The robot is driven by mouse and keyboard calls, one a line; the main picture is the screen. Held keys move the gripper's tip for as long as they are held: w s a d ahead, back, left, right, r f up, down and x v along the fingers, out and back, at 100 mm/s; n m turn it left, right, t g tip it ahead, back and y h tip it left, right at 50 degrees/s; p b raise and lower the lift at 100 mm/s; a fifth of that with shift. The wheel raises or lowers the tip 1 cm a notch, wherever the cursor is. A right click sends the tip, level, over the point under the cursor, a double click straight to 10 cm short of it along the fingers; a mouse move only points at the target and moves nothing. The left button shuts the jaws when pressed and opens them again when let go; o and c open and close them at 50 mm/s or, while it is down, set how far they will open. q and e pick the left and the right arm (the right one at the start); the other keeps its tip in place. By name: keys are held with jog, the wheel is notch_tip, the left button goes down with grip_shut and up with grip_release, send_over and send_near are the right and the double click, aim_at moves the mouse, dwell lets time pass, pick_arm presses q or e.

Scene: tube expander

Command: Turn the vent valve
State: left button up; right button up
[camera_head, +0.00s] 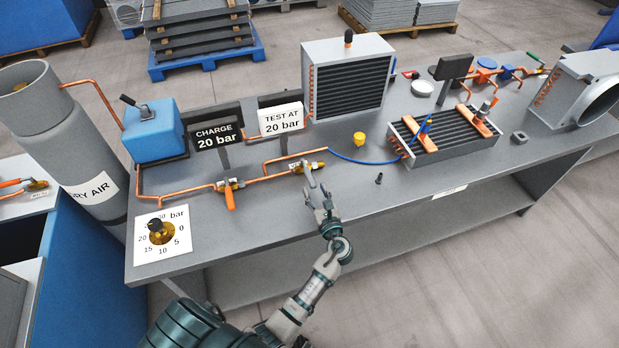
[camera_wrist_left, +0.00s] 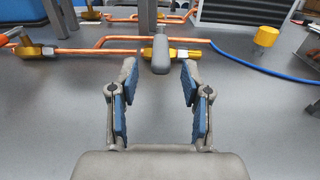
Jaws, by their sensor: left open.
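A brass valve (camera_head: 297,167) sits on the copper line at the middle of the bench, with a grey lever (camera_head: 309,175) pointing toward the front. In the left wrist view the brass valve body (camera_wrist_left: 147,52) and the rounded end of its grey lever (camera_wrist_left: 160,56) are straight ahead. No label on it is readable. My left gripper (camera_head: 319,196) is just in front of the lever. In the wrist view its blue-padded fingers (camera_wrist_left: 158,82) are open and empty, with the lever end just beyond the fingertips, between them. My right gripper is not in view.
A second brass valve with an orange lever (camera_head: 230,198) is to the left. A dial plate (camera_head: 161,238) lies at the front left corner. A yellow cap (camera_head: 359,138) and blue hose (camera_head: 362,161) are to the right. The bench front is mostly clear.

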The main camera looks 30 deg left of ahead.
aim_at(310, 177)
pick_arm(q)
jog(key=x, duration=0.6)
jog(key=shift+w, duration=0.15)
grip_shut()
